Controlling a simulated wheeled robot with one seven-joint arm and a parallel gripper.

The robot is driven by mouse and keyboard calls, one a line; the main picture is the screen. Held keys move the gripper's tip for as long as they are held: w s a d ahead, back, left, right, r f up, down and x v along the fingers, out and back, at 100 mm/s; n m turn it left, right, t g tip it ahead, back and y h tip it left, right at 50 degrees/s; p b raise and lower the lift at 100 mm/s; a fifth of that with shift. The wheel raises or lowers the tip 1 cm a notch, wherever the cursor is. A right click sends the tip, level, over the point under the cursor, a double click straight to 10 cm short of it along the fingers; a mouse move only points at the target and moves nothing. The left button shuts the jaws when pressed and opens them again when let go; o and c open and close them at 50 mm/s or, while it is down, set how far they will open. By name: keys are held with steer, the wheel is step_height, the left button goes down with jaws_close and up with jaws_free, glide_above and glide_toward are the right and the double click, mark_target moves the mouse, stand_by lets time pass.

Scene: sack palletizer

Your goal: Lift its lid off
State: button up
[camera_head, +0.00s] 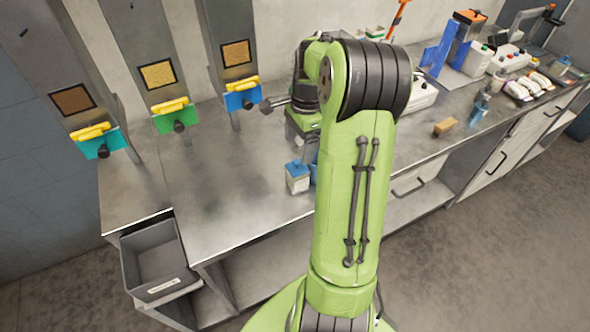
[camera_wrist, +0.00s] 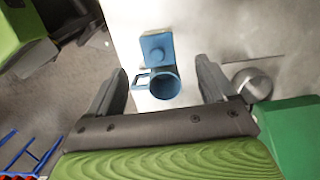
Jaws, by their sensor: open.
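A small white canister (camera_head: 297,183) with a blue lid (camera_head: 296,167) stands on the grey counter just left of my arm. In the wrist view the lid (camera_wrist: 157,48) is a blue square with a round knob on top, and it sits on the canister. A blue mug (camera_wrist: 163,84) with a square handle stands right beside it; in the head view it is mostly hidden behind my arm. My gripper (camera_wrist: 163,78) is open and empty. Its fingers are on either side of the mug in the wrist view, with the lid just beyond them. The height gap cannot be told.
Three hoppers with yellow handles (camera_head: 170,105) stand at the back left. A grey bin (camera_head: 153,262) is at the counter's left end. A tan block (camera_head: 444,127) lies to the right. A round metal thing (camera_wrist: 252,83) is near the right finger. The left counter is clear.

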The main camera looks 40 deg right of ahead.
mark_target(298, 161)
steer(key=f, duration=0.3)
steer(key=f+b, duration=0.1)
steer(key=f, duration=0.1)
steer(key=shift+s+a+f, duration=0.2)
steer(key=shift+a+f, duration=0.05)
steer(key=shift+w+f, duration=0.1)
steer(key=shift+f, duration=0.3)
steer(key=shift+r, duration=0.1)
steer(key=c, duration=1.1)
